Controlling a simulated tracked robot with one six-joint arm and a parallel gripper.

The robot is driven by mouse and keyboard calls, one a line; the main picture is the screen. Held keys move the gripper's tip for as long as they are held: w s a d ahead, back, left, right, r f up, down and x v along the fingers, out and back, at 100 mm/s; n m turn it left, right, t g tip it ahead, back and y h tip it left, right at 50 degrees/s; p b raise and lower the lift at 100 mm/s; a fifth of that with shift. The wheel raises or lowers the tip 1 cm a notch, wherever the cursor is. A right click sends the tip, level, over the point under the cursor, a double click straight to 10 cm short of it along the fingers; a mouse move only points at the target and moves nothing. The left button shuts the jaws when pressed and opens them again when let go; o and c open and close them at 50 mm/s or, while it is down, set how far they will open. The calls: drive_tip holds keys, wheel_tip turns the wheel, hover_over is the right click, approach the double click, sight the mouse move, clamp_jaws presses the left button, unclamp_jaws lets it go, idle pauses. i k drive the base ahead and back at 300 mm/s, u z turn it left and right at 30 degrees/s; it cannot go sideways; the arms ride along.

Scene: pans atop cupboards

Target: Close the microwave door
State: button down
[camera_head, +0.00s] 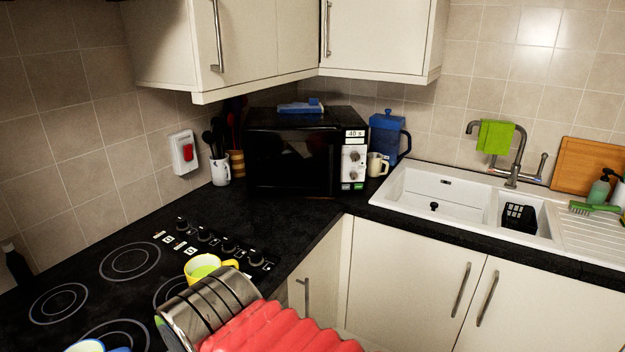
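The black microwave (312,118) stands in the back corner of the dark worktop. Its dark front door (290,162) looks flush with the body, left of the white control panel (354,162). I cannot tell whether the door is fully latched or slightly ajar.
Blue items (300,107) lie on the microwave. A utensil mug (220,170) stands left; a cream mug (377,164) and blue jug (387,138) stand right. A yellow cup (211,266) sits near the hob.

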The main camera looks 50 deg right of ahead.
sight(302, 162)
drive_tip(key=u, duration=1.3)
drive_tip(key=k, duration=1)
drive_tip(key=z, duration=1.5)
drive_tip(key=i, duration=0.4)
